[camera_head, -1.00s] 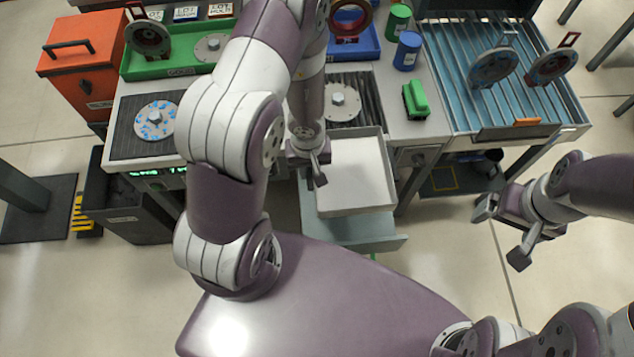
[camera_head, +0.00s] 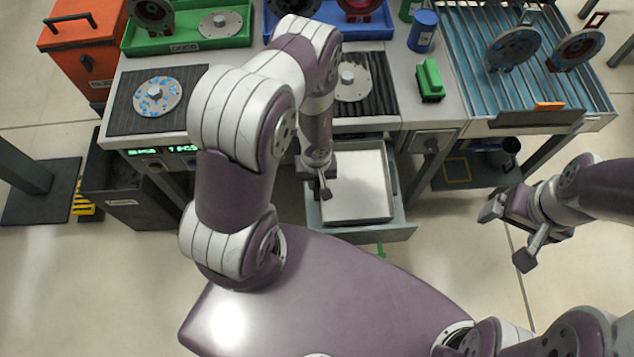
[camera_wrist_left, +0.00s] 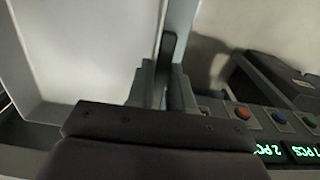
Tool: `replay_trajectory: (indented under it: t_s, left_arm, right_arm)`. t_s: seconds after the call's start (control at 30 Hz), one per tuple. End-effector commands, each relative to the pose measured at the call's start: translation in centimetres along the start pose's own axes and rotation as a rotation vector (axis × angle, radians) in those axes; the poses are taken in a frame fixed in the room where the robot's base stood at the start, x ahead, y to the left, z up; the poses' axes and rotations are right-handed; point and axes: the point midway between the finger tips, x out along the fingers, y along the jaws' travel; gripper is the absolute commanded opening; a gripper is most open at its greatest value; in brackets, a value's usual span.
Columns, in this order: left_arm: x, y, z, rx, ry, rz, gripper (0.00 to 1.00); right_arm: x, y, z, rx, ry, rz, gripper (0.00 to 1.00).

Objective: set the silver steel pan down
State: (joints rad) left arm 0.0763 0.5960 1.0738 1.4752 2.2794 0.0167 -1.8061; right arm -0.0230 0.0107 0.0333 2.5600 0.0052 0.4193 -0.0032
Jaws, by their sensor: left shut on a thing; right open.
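The silver steel pan (camera_head: 360,188) is a shallow, empty rectangular tray with a pale floor. It sits level inside the outline of the open drawer (camera_head: 398,228) under the bench. Whether its underside touches the drawer floor is hidden. My left gripper (camera_head: 324,188) is shut on the pan's left wall. In the left wrist view the fingers (camera_wrist_left: 166,85) grip the rim of the pan (camera_wrist_left: 85,50). My right gripper (camera_head: 508,234) is open and empty, over the floor to the right of the drawer.
A bench (camera_head: 445,98) above the drawer holds a dark mat with a blue-spotted disc (camera_head: 157,97), a ribbed mat with a plain disc (camera_head: 352,85) and a green block (camera_head: 430,80). A dark bin (camera_head: 125,190) stands left. A roller rack (camera_head: 480,80) is at right.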

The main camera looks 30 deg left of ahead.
Motion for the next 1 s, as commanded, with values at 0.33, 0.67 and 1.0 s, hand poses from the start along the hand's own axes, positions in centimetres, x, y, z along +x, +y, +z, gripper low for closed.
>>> replay_trajectory:
  t_s: [0.33, 0.67, 1.0]
  left_arm:
    - [1.1, 0.0, 0.0, 0.000, 0.001, 0.001, 0.00]
    - [1.1, 0.0, 0.0, 0.000, 0.000, 0.000, 0.46]
    - [-3.5, 0.1, -0.1, 0.001, 0.003, 0.002, 0.46]
  right_arm:
    - [0.3, 0.0, 0.0, 0.000, 0.000, 0.000, 0.89]
    - [0.3, 0.0, 0.0, 0.000, 0.000, 0.000, 0.89]
    - [-1.1, 0.0, -0.1, 0.000, 0.000, 0.000, 0.89]
